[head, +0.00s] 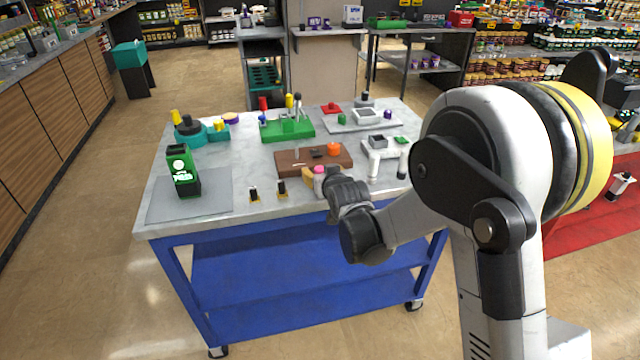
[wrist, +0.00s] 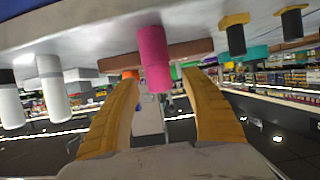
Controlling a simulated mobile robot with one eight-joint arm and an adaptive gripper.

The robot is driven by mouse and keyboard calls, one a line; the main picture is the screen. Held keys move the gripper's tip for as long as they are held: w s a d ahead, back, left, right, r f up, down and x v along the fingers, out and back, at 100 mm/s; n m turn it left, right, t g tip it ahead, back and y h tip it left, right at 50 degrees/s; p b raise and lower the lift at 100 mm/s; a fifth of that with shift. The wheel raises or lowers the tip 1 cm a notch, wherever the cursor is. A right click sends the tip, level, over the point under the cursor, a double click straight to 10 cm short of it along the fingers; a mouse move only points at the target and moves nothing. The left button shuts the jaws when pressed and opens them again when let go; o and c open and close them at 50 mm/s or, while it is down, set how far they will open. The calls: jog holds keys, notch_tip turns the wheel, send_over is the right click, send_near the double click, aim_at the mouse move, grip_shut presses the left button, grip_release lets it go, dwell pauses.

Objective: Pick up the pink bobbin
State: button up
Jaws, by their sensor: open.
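The pink bobbin (head: 319,178) stands near the front edge of the cart top, partly hidden by my gripper. In the wrist view, which looks upside down, the pink bobbin (wrist: 153,50) stands upright on the grey top. My gripper (wrist: 161,80) has its two yellow fingers spread wide, one on each side of the bobbin's free end, with visible gaps to both. In the head view, my gripper (head: 313,181) reaches in low from the right, a yellow finger showing beside the bobbin.
A brown block (head: 296,163) lies behind the bobbin. Two small black-and-yellow pieces (head: 281,187) stand to its left. A white fixture with legs (head: 386,150) stands to the right. A green-and-black box (head: 181,170) stands on a grey mat (head: 215,205) at left.

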jog(key=shift+w+a, duration=0.1)
jog(key=shift+w, duration=0.15)
jog(key=c, duration=1.2)
